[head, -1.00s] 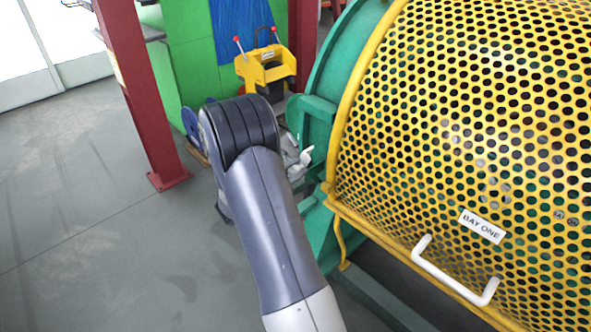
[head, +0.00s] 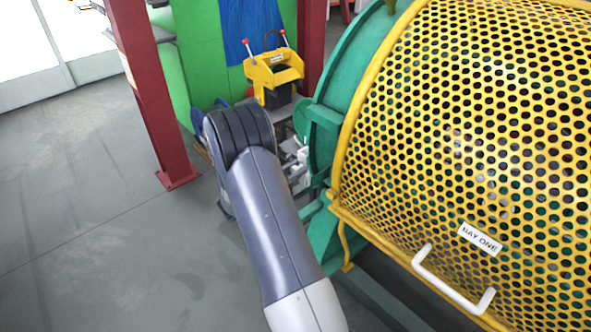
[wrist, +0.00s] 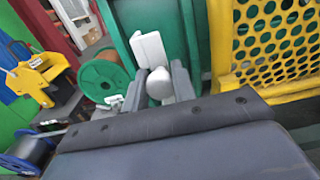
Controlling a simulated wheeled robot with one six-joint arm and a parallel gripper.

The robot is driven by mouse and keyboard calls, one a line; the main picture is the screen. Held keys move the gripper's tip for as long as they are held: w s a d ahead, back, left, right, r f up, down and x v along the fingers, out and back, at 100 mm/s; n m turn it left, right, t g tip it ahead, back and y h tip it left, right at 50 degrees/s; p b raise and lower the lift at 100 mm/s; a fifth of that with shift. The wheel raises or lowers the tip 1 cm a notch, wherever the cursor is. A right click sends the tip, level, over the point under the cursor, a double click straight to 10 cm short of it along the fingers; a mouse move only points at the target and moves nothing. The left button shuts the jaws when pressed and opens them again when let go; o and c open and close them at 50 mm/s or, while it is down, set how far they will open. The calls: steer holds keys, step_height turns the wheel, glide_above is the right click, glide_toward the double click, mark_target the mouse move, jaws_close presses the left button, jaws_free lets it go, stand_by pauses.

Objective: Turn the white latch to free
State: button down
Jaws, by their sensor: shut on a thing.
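The white latch (wrist: 150,50) is on the green housing beside the yellow guard. In the wrist view its flat plate stands upright, slightly tilted, and its rounded pale knob (wrist: 159,86) lies between my fingers. My gripper (wrist: 159,84) is shut on this knob, with one dark finger on each side. In the head view the latch (head: 303,154) is a small white shape just past my arm's wrist, and my gripper is mostly hidden there by the arm.
The yellow perforated guard (head: 470,140) with a white handle (head: 452,280) fills the right side. A red post (head: 150,100) stands left of my arm. Open grey floor (head: 80,230) lies left.

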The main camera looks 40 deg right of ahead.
steer(key=c, duration=1.2)
jaws_free()
steer(key=shift+o, duration=0.2)
steer(key=a, duration=1)
steer(key=shift+s+a+p, duration=0.3)
steer(key=shift+s+a, duration=0.1)
steer(key=d, duration=1)
steer(key=shift+w+d+b, duration=0.2)
steer(key=shift+w+b, duration=0.1)
steer(key=shift+w, duration=0.05)
steer(key=shift+d+f, duration=0.15)
steer(key=shift+d, duration=0.15)
steer(key=shift+s+m+b, duration=0.35)
steer(key=shift+m+b, duration=0.15)
steer(key=shift+m, duration=0.1)
